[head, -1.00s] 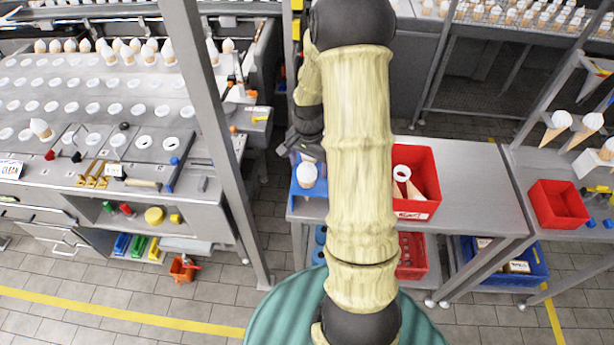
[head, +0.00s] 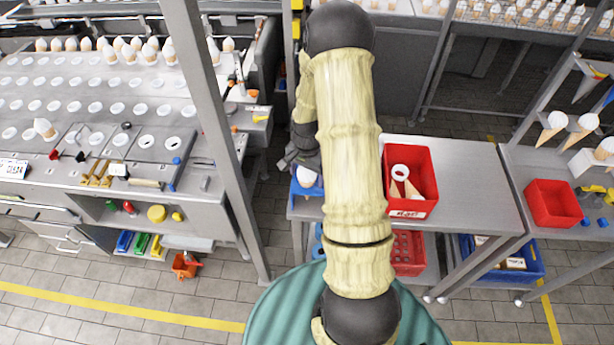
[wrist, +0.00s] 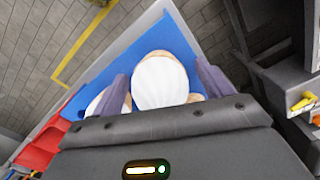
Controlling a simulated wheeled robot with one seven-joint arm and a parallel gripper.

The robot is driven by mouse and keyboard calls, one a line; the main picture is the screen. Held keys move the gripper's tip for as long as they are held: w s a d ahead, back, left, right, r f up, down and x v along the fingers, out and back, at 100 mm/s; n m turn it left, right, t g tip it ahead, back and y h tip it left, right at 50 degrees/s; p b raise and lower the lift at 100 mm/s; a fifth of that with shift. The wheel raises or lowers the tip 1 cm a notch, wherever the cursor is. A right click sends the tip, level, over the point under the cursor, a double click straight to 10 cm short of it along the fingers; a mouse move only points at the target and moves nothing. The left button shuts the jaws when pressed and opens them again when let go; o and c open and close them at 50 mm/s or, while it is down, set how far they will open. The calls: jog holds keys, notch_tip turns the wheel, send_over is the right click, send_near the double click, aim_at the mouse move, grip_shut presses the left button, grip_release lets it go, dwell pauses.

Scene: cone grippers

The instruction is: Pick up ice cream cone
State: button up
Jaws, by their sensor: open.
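In the wrist view the white top (wrist: 160,82) shows between the two fingers of my gripper (wrist: 160,90). The fingers are open, one on each side of it, and I see small gaps beside the top. The lower cone is mostly hidden by the top and the gripper body. In the head view my gripper (head: 297,160) is just above and behind the cone, partly hidden by my arm.
A red bin (head: 424,170) with cones in it stands on the table to the right. Another red bin (head: 553,203) is on the right-hand table. A grey post (head: 215,130) rises left of the table. The table between the red bins is clear.

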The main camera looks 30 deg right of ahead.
dwell(0.3)
jog(key=c, duration=0.8)
jog(key=shift+w+r, duration=0.1)
jog(key=shift+r, duration=0.05)
notch_tip(320, 180, up, 10)
jog(key=b, duration=0.2)
jog(key=shift+b, duration=0.4)
